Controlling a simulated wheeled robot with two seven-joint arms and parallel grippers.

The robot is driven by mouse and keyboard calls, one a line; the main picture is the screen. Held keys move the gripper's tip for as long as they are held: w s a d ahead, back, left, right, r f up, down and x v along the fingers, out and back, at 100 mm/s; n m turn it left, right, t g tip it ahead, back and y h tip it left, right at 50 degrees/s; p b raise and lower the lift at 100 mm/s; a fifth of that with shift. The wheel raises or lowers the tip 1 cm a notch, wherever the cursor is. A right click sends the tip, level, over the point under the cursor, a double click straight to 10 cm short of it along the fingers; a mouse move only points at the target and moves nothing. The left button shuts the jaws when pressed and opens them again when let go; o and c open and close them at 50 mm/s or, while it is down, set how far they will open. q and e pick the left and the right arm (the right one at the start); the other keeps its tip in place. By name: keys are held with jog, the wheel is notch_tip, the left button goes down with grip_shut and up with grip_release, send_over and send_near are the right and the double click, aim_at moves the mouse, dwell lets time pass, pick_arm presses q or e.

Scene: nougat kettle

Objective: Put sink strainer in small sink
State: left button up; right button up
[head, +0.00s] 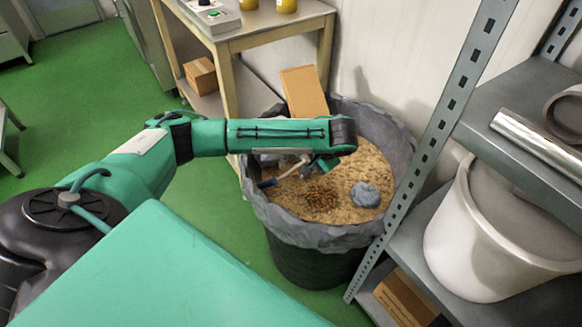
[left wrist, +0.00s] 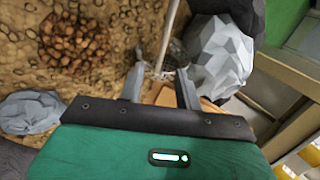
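My left gripper (left wrist: 160,75) is over a dark waste bin (head: 315,262) filled with tan grainy stuff. Its two fingers are apart in the left wrist view. A small pale, mesh-like thing (left wrist: 177,53) shows just beyond the fingertips, beside a thin rod; I cannot tell whether it is the sink strainer or whether the fingers touch it. In the head view my left gripper (head: 322,164) hangs over the bin, its fingertips hard to make out. A blue-handled tool (head: 284,173) lies in the bin near it. No small sink shows. My right gripper is not in view.
A grey lump (head: 365,195) and a brown crumbly heap (head: 320,198) lie in the bin. A larger grey lump (left wrist: 222,58) is close to my fingers. A metal shelf (head: 430,145) with a white bucket (head: 478,240) stands right; a table (head: 270,22) stands behind. Green floor is clear at left.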

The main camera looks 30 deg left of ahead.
aim_at(298, 166)
pick_arm(q)
jog(key=x, duration=0.3)
jog(key=b+x, duration=0.1)
jog(key=x, duration=0.3)
jog(key=shift+s+a+f, duration=0.15)
jog(key=shift+s+a, duration=0.05)
jog(key=shift+w+a+f, duration=0.1)
jog(key=shift+a+f, duration=0.15)
jog(key=shift+f, duration=0.15)
grip_shut()
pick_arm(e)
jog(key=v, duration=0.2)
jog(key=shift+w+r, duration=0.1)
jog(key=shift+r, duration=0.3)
